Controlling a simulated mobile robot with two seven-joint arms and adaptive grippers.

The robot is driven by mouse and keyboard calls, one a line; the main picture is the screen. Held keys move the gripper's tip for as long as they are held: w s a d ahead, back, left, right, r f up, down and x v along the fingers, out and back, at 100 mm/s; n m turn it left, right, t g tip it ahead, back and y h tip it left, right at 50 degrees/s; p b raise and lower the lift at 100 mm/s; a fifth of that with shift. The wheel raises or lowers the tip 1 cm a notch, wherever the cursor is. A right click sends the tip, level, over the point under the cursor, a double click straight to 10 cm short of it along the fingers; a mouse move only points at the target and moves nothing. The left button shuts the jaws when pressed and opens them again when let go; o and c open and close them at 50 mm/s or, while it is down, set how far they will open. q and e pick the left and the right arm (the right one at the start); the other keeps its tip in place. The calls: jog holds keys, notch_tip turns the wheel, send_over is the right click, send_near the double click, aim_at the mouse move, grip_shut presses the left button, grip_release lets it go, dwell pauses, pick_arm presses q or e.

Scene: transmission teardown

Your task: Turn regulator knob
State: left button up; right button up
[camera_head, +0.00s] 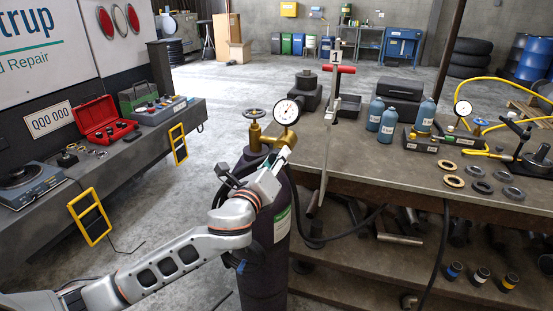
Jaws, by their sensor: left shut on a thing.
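A dark gas cylinder (268,230) stands upright in front of the workbench. My left arm comes in from the lower left. My left gripper (280,160) is at the regulator, just below the gauge, shut on the regulator knob. The gripper hides the knob, so its turn position does not show. My right gripper is out of view.
The workbench (400,155) on the right bears blue bottles (386,126), metal rings and a second gauge (463,108) with a yellow hose. A black hose (340,238) hangs beside the cylinder. A left bench (115,160) holds a red case (100,119). Floor between them is mostly clear.

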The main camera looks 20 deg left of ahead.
pick_arm(q)
jog(key=o, duration=1.1)
jog(key=s, duration=1.2)
jog(key=shift+a, duration=0.4)
jog(key=shift+f, duration=0.15)
